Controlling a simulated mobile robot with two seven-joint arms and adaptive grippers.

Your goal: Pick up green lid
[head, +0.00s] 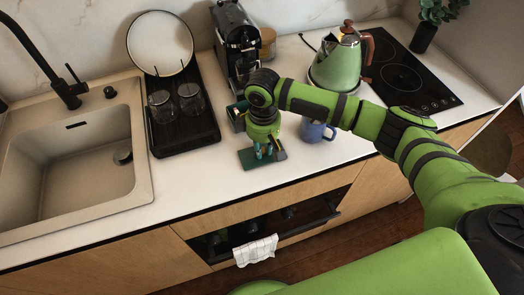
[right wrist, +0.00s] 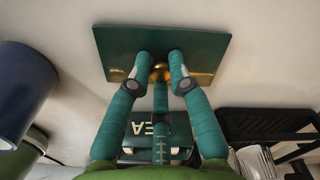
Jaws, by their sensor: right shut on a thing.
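The green lid (right wrist: 118,52) is a flat, dark green square plate with a brass knob (right wrist: 161,71). It fills the top middle of the right wrist view. My right gripper (right wrist: 160,62) is shut on the knob, with teal fingers on both sides of it. In the head view the lid (head: 249,161) shows below my right gripper (head: 264,152), over the counter near its front edge. I cannot tell whether it touches the counter. A dark green tin with pale letters (right wrist: 150,128) is partly hidden behind the fingers. My left gripper is not in view.
A blue mug (head: 314,131) stands right of the gripper. A green kettle (head: 337,66) and a dark hob (head: 402,76) are farther right. A black drying rack (head: 185,132) with glasses and the sink (head: 70,160) are to the left.

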